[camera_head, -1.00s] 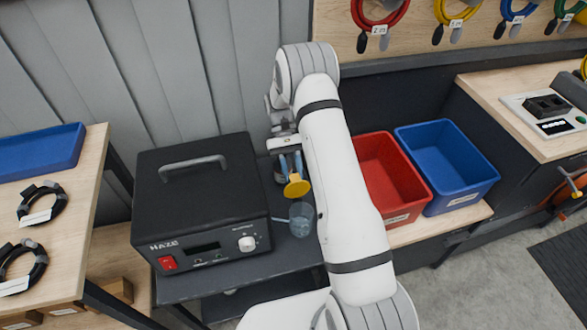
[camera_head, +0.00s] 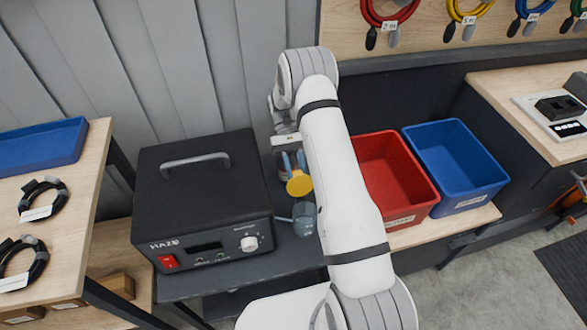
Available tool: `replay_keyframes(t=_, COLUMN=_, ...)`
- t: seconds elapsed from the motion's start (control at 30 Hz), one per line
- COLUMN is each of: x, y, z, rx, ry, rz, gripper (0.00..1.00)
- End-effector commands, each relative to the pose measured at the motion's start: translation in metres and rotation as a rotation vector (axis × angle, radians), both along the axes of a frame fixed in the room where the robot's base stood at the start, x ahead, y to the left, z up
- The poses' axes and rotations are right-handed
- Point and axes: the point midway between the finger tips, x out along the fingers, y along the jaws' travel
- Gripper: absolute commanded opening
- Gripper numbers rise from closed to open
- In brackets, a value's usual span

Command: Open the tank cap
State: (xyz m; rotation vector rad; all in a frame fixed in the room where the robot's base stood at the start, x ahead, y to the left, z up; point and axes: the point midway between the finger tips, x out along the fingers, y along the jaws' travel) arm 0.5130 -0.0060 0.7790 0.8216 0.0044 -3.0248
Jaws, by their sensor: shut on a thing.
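The black haze machine (camera_head: 200,190) stands on a dark cart, with a carry handle on top and a red switch and white knob on its front. A yellow round cap (camera_head: 299,183) is just right of the machine. My gripper (camera_head: 293,166), with blue-grey fingers, points down and is shut on the cap. My white arm hides part of the area to the right. A small translucent cup (camera_head: 304,217) with a handle stands on the cart in front of the cap. The tank itself is not clearly seen.
A red bin (camera_head: 395,180) and a blue bin (camera_head: 455,165) stand on a wooden shelf to the right of my arm. A wooden bench with coiled black cables (camera_head: 40,200) and a blue tray (camera_head: 40,147) is at left. Coloured cables hang at the back right.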

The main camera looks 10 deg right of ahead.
Motion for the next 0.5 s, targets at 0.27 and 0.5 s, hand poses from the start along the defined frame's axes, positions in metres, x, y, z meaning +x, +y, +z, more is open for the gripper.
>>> replay_keyframes(t=0.27, x=-0.0013, y=-0.0006, z=-0.0017, rx=0.001, ry=0.003, rz=-0.004, gripper=0.48)
replay_keyframes(t=0.5, x=-0.0007, y=-0.0012, z=-0.0006, rx=0.000, ry=0.003, rz=-0.004, gripper=0.49)
